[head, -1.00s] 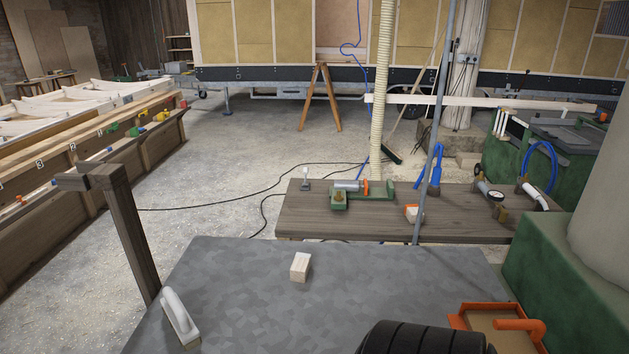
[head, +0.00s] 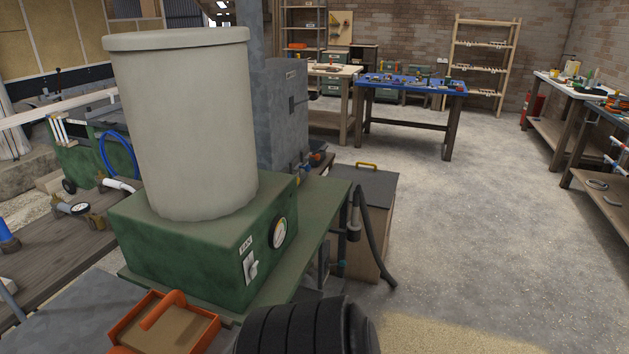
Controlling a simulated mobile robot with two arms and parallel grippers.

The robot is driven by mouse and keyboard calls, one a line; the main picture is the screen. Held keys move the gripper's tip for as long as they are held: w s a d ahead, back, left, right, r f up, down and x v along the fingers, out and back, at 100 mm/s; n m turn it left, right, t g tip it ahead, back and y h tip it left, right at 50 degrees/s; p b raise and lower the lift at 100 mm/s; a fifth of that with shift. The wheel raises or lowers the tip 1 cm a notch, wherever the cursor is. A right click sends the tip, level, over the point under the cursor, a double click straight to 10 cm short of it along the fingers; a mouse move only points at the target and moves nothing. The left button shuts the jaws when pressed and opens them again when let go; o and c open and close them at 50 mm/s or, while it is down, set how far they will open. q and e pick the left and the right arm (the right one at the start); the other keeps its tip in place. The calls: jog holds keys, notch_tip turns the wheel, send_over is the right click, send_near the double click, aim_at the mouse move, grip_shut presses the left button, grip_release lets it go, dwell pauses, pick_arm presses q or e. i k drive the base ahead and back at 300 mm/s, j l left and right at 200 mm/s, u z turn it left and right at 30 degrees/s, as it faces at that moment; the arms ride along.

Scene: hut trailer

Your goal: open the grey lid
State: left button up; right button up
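The grey lid (head: 362,188) lies flat and closed on top of a wooden box (head: 384,243) in the middle of the head view. A yellow-orange bar handle (head: 366,165) runs along the lid's far edge. The left side of the box is partly hidden behind the green bench. Neither of my grippers shows in this view.
A green machine (head: 190,255) with a large pale drum (head: 190,125) stands at the left, near the box. A dark hose (head: 370,240) hangs beside the box. An orange tray (head: 190,335) is in front. Open concrete floor (head: 470,220) lies right of the box. A blue-topped table (head: 412,87) stands behind.

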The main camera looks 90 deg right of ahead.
aim_at(379, 186)
jog(key=z, duration=3.1)
jog(key=i+l+z, duration=0.35)
jog(key=i, duration=0.4)
jog(key=i+z, duration=0.4)
jog(key=i, duration=0.35)
